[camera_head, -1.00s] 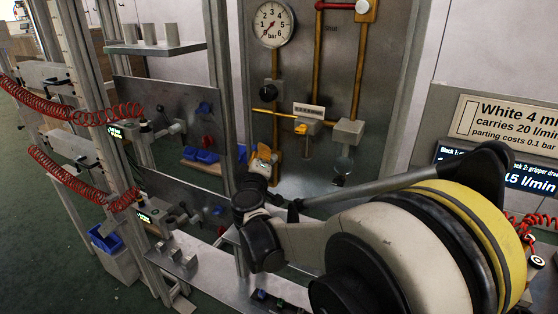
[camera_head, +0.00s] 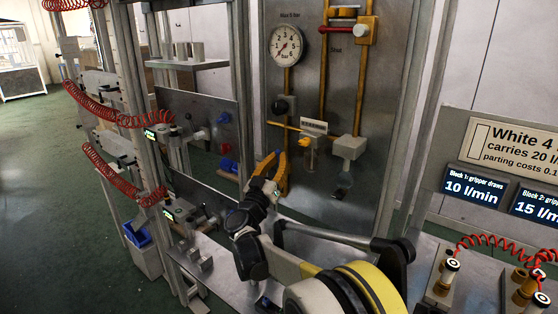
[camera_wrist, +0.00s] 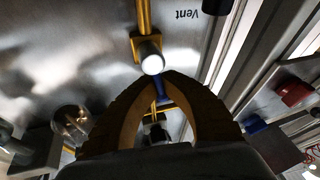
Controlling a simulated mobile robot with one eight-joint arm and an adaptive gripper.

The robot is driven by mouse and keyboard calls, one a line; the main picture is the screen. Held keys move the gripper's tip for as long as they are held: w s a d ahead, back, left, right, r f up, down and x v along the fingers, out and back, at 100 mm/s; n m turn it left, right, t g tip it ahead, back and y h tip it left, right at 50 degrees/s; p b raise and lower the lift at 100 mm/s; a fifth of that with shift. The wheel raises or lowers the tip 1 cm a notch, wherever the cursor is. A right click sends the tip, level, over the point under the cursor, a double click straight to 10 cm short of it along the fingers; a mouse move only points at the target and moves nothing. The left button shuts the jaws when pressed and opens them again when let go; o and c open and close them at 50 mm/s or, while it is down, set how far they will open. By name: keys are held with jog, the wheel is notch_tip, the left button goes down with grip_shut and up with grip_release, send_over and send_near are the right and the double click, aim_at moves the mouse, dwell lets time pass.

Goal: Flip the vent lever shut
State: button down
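My gripper (camera_head: 278,156) has two orange-brown fingers and is at the lower left of the metal pneumatics panel. In the wrist view its curved fingertips (camera_wrist: 162,76) come together with almost no gap, and no held object is clear. A small blue lever (camera_wrist: 161,90) shows at the tips, below a round pale fitting (camera_wrist: 152,63) on a yellow pipe. An upside-down "Vent" label (camera_wrist: 188,13) is beside that pipe. I cannot tell whether the fingers touch the lever. In the head view the gripper hides this lever.
A pressure gauge (camera_head: 286,46), a black knob (camera_head: 283,105) and a clear bowl (camera_head: 343,181) are on the panel around my gripper. A rack with red coiled hoses (camera_head: 105,112) stands left. A bench with fittings (camera_head: 447,275) is at right. Open floor (camera_head: 40,150) lies far left.

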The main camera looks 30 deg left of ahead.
jog(key=shift+s+d+r+m+t+h, duration=0.15)
jog(key=shift+m+t+h, duration=0.1)
jog(key=shift+m, duration=0.45)
jog(key=shift+w+d+f+m+t+h, duration=0.15)
jog(key=shift+m+h, duration=0.1)
jog(key=shift+m, duration=0.45)
jog(key=shift+s+d+r, duration=0.1)
jog(key=c, duration=1.6)
grip_release()
jog(key=shift+o, duration=0.2)
jog(key=shift+s, duration=0.1)
jog(key=v, duration=1.2)
